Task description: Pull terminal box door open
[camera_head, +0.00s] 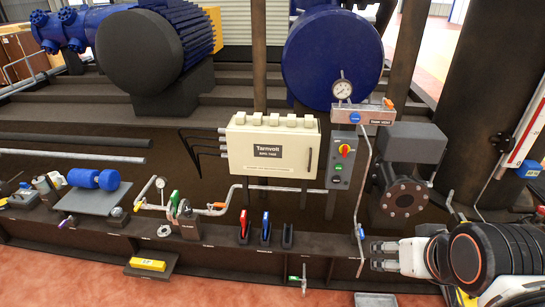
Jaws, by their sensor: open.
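The terminal box (272,151) is a cream box with a dark label reading Tarnvolt, fixed at the middle of the dark rig. Its door looks closed, with a thin dark vertical handle (309,159) near its right edge. Several round cream fittings line its top. My gripper (374,256) is at the lower right, open and empty, pointing left. It is below and to the right of the terminal box, well apart from it.
A grey switch panel (341,160) with a red and yellow knob stands right of the box. A thin pipe (362,200) runs down between box and gripper. A round flange (404,197) is above my gripper. Coloured levers (265,228) stand below the box.

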